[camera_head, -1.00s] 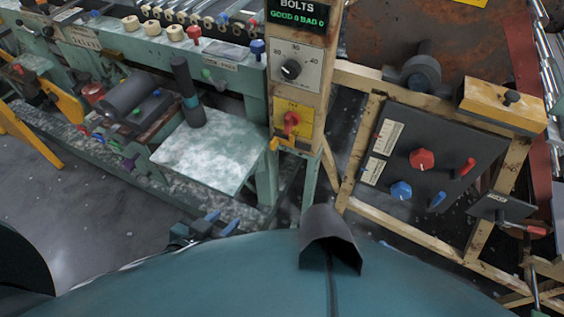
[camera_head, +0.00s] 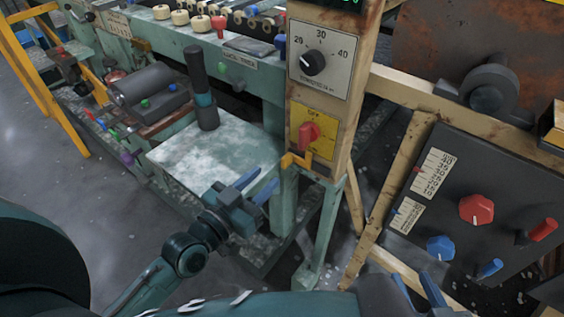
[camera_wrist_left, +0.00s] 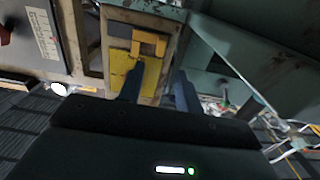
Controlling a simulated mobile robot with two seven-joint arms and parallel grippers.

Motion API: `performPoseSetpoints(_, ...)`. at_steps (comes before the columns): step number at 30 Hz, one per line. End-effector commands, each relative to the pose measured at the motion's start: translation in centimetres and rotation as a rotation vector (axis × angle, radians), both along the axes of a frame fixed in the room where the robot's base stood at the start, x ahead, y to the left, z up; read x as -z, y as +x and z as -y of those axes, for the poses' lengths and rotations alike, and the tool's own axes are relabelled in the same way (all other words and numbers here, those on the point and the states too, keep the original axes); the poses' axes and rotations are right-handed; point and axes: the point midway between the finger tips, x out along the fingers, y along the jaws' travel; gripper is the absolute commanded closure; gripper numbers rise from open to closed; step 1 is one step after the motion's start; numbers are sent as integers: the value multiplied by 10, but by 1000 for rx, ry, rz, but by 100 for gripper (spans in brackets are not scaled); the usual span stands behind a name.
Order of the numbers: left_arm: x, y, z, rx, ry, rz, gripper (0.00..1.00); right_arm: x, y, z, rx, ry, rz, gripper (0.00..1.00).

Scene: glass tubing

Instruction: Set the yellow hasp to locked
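The yellow hasp (camera_head: 297,160) is a small bracket on the tan post, just below a yellow plate (camera_head: 323,120) with a red rotary switch (camera_head: 309,132). In the left wrist view the hasp (camera_wrist_left: 148,44) appears beyond my fingers, on the worn yellow panel. My left gripper (camera_head: 256,186) is open and empty, below and left of the hasp and apart from it. Its two separated fingers (camera_wrist_left: 160,88) also show in the left wrist view, the left one overlapping the yellow panel. My right gripper (camera_head: 417,289) is at the bottom edge, partly cut off, with its blue fingertips apart.
A dial (camera_head: 312,63) sits above the switch. A pale worn table (camera_head: 205,160) with a dark upright handle (camera_head: 201,90) stands left of the post. A dark panel (camera_head: 450,205) with red and blue knobs is to the right. Open floor lies at lower left.

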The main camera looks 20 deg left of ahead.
Motion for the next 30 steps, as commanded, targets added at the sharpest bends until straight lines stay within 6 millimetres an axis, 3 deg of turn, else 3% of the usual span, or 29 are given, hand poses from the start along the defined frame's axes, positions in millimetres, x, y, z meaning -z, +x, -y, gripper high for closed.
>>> performPoseSetpoints(6,0,42,16,0,-2,0,65,5,1,-1,-7,-9,-2,64)
performPoseSetpoints(12,1,62,23,0,-1,-1,65,8,0,-2,-11,-16,-7,64)
performPoseSetpoints(23,1,66,24,1,1,-3,65,9,0,-3,-13,-16,-8,64)
performPoseSetpoints(30,1,66,24,1,1,-3,84,8,1,-3,-13,-15,-5,64)
